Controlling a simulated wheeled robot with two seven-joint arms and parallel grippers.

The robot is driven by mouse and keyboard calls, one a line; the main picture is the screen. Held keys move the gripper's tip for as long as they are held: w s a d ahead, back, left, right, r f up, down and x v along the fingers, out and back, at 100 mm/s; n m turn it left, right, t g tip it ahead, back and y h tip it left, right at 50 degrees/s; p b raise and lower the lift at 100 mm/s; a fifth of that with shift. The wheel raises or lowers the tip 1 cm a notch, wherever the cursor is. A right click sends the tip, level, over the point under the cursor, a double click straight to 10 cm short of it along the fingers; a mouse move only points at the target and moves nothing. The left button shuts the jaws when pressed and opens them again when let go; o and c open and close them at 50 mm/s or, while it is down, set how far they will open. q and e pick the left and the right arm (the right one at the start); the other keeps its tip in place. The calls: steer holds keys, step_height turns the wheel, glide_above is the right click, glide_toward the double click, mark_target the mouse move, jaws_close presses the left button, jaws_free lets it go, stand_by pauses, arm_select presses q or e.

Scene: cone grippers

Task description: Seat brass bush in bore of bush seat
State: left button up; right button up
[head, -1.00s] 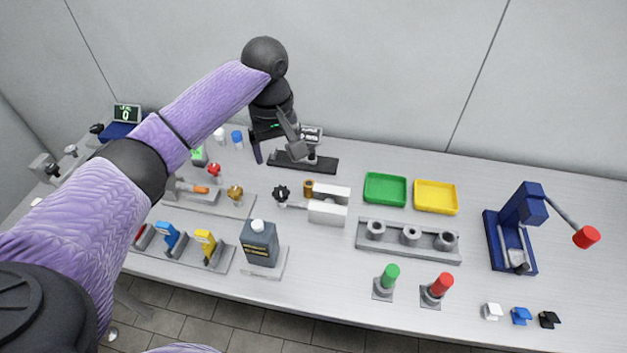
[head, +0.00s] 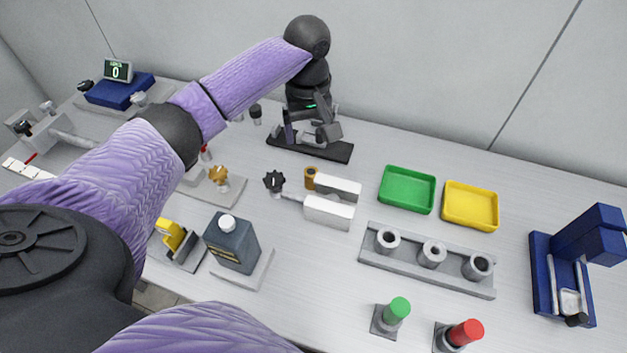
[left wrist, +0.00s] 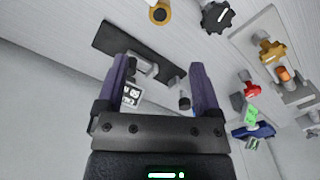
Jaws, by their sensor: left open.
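The brass bush (head: 310,177), a short brass-coloured hollow cylinder, stands at the left end of two white blocks (head: 330,210); it also shows at the top of the left wrist view (left wrist: 160,12). A grey rail (head: 375,262) carries three upright hollow grey cylinders (head: 432,254); I cannot tell whether one of these is the bush seat. My left gripper (head: 308,132) is open over a dark base plate (head: 338,151) at the back, away from the brass bush. In the left wrist view, its fingers (left wrist: 160,70) are apart, with grey fittings of the plate showing between and beyond them. My right gripper is not in view.
A black star knob (head: 274,181) sits left of the white blocks. Green (head: 407,190) and yellow (head: 470,205) trays stand to the right. A dark bottle (head: 232,242) and green (head: 397,310) and red (head: 466,332) capped posts stand nearer. Bare table lies between blocks and rail.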

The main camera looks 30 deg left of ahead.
mark_target(311, 171)
arm_select(q)
steer(key=f+b, duration=0.1)
steer(key=f, duration=0.2)
steer(key=f+b, duration=0.1)
steer(key=f, duration=0.2)
steer(key=f+b, duration=0.2)
steer(key=f, duration=0.1)
steer(key=shift+s+d+f, duration=0.15)
steer(key=shift+s+d, duration=0.2)
steer(key=shift+d, duration=0.05)
steer(key=shift+f, duration=0.35)
steer(key=shift+r, duration=0.2)
steer(key=shift+c, duration=0.2)
steer(key=c, duration=0.9)
jaws_close()
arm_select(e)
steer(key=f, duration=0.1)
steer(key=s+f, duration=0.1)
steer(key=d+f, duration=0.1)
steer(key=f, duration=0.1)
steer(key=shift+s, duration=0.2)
